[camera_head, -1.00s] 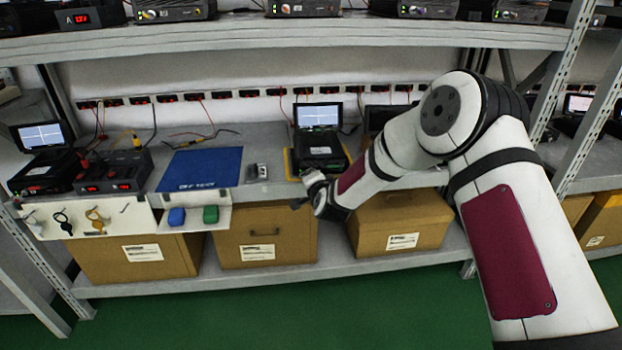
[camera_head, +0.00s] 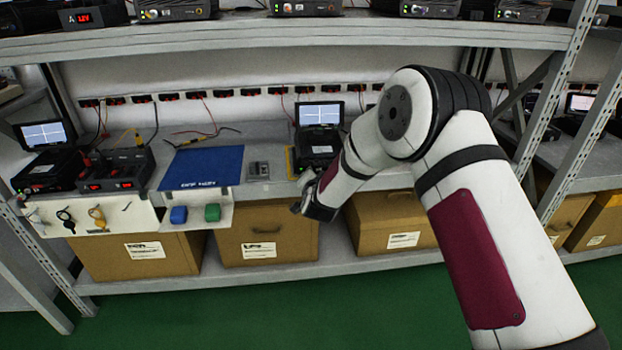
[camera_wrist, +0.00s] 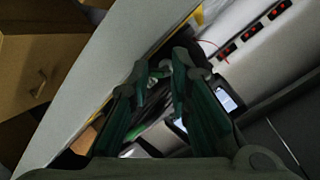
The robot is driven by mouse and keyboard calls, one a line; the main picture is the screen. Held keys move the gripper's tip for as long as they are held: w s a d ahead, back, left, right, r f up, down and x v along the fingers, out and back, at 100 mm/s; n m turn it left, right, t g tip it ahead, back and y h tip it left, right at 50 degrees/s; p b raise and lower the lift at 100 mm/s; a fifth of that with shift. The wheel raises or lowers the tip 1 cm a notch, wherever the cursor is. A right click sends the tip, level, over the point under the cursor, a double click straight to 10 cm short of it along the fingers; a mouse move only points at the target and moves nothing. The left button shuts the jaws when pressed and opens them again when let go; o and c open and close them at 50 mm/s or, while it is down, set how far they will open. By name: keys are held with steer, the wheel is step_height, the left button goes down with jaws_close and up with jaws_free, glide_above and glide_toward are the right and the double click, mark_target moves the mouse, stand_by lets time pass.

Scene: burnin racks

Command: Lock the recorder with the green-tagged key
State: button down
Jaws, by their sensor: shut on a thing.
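My gripper (camera_head: 304,205) is in front of the shelf edge, below and just in front of the middle recorder (camera_head: 318,150), a black box with a raised, lit screen. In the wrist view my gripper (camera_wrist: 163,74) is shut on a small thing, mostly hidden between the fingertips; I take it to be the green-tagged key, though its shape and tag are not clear. The recorder's lit screen (camera_wrist: 226,99) shows beyond the fingers. The recorder's lock cannot be made out.
A white key board (camera_head: 90,219) at left holds a black-tagged and an orange-tagged key. A blue mat (camera_head: 203,167) and a small grey device (camera_head: 258,170) lie left of the recorder. Cardboard boxes (camera_head: 268,235) stand below.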

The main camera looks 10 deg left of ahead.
steer(key=c, duration=1.5)
jaws_free()
steer(key=shift+o, duration=0.2)
steer(key=v, duration=1.2)
